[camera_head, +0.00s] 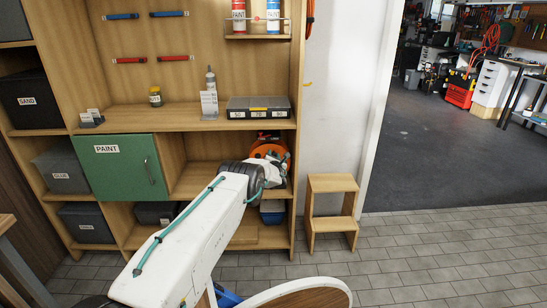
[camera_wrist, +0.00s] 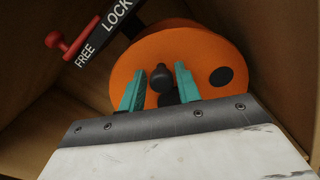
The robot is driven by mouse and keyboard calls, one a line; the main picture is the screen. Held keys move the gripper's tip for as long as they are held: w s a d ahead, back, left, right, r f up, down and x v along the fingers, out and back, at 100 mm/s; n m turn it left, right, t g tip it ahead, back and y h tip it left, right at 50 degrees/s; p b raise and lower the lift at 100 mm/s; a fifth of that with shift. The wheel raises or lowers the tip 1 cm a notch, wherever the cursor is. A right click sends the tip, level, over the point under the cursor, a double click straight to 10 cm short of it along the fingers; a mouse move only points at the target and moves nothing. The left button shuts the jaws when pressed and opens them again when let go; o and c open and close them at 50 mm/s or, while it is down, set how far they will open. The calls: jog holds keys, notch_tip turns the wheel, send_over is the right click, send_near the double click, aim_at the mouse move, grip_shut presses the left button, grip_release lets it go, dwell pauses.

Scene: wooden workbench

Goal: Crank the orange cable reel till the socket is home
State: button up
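The orange cable reel (camera_head: 265,149) sits in an open shelf compartment in the head view, partly hidden by my arm. In the wrist view the orange reel (camera_wrist: 205,50) fills the middle, with a dark round spot (camera_wrist: 221,77) on its face. A dark knob (camera_wrist: 161,77) stands out in front of the reel. My gripper (camera_wrist: 158,82) has its two green fingers apart, one on each side of the knob; I see gaps between them and it. A red-knobbed lever (camera_wrist: 57,43) is by the word FREE on a black plate marked FREE and LOCK. I cannot make out the socket.
Wooden compartment walls (camera_wrist: 35,120) surround the reel closely. Above it, a grey case (camera_head: 258,108) lies on the worktop. A green PAINT door (camera_head: 120,168) is to the left. A wooden step stool (camera_head: 332,212) stands on the floor to the right.

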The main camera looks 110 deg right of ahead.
jog(key=shift+o, duration=0.2)
jog(key=v, duration=0.7)
jog(key=shift+w+a, duration=0.15)
jog(key=shift+a, duration=0.25)
